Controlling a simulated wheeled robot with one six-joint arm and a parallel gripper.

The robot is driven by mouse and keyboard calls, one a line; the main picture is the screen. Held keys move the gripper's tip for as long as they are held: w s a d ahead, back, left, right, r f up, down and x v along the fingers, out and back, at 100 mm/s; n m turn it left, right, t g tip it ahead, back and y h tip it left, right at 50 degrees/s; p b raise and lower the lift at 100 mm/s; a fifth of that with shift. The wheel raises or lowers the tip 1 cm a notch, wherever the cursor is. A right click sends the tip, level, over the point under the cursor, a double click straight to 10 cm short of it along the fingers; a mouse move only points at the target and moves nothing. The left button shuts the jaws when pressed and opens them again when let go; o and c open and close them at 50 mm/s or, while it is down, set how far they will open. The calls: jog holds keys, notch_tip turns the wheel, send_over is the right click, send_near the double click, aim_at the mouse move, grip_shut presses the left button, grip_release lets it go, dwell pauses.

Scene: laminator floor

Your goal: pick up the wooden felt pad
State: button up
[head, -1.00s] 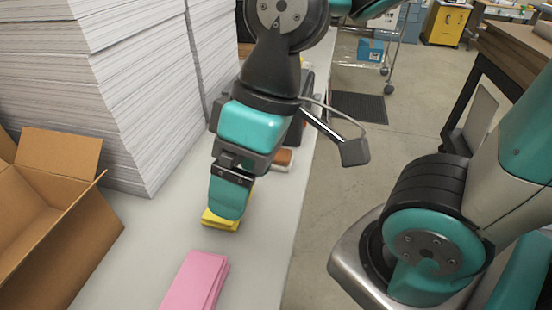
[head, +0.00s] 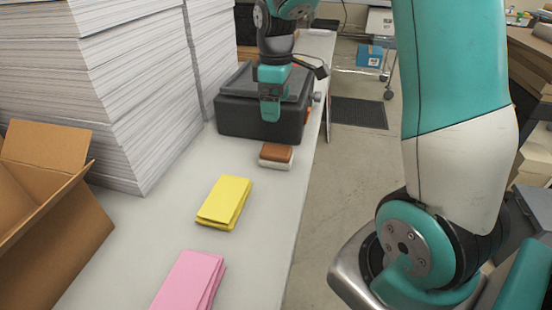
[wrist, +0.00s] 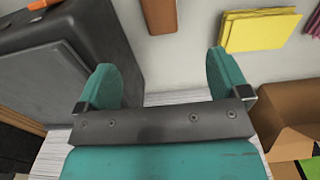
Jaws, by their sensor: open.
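The wooden felt pad (head: 277,151), a small block with a brown wooden top and a pale base, lies on the light table in front of the black machine. In the wrist view the wooden felt pad (wrist: 160,15) shows at the top edge, partly cut off, beyond the gap between my fingers. My gripper (head: 270,114) is open and empty, in front of the black machine in the head view and farther back than the pad. In the wrist view my gripper (wrist: 162,72) has its two teal fingers spread apart, with nothing between them.
The black machine (head: 235,117) stands close behind the pad. Yellow paper (head: 222,200) and pink paper (head: 188,282) lie nearer on the table. Tall white paper stacks (head: 130,90) and an open cardboard box (head: 60,235) line the left. The table's right edge is near the pad.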

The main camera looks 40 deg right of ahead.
aim_at(276, 149)
notch_tip(276, 149, down, 10)
jog(key=shift+f+p, duration=0.2)
jog(key=shift+p, duration=0.25)
notch_tip(276, 149, down, 5)
jog(key=shift+f+p, duration=0.15)
jog(key=shift+p, duration=0.45)
jog(key=c, duration=1.1)
notch_tip(276, 149, up, 20)
jog(key=b, duration=0.1)
